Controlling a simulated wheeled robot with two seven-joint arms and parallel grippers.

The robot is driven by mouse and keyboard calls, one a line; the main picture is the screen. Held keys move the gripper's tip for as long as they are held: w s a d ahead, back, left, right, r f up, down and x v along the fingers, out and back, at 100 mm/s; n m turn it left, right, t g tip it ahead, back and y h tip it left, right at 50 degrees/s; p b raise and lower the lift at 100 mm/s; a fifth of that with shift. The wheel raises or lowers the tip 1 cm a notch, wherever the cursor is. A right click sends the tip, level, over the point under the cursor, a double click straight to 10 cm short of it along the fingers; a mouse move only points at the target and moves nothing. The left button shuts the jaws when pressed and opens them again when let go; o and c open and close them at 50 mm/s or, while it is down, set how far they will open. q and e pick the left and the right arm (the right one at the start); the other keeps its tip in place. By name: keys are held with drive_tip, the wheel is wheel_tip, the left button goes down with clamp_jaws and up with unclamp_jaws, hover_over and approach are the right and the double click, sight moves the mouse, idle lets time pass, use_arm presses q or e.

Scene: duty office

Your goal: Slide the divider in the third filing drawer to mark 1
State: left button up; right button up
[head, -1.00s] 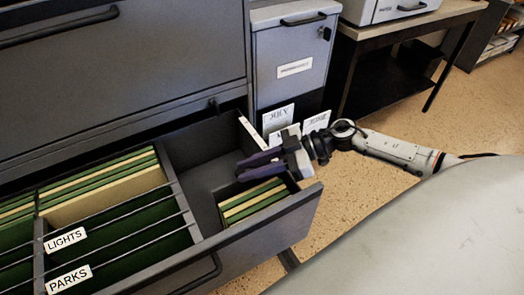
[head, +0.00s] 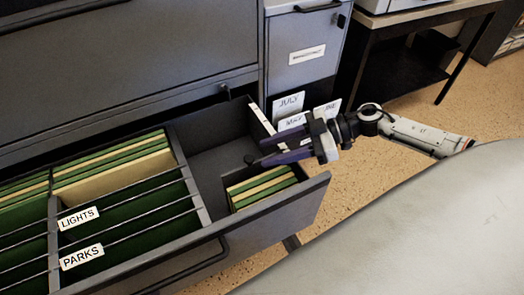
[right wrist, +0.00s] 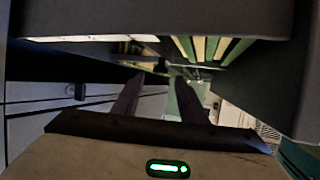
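The open filing drawer (head: 222,246) fills the lower left of the head view. Its right compartment holds several green and cream folders (head: 262,192) at the front; its back part is empty. A small dark knob (head: 249,160) shows behind the folders, probably on the divider, whose plate I cannot make out clearly. My right gripper (head: 262,151) is over this compartment from the right. Its purple fingers are apart with nothing between them, the tips just right of the knob. The right wrist view also shows both fingers (right wrist: 160,100) apart. My left gripper is out of view.
A pale strip (head: 260,119) runs along the drawer's right wall; its marks are unreadable. Left compartments hold folders with LIGHTS (head: 78,217) and PARKS (head: 82,256) labels. Labelled cards (head: 290,103) stand behind the gripper. A grey cabinet (head: 305,60) stands behind.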

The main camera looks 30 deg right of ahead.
drive_tip(key=shift+p+v, duration=0.6)
drive_tip(key=shift+v, duration=2.75)
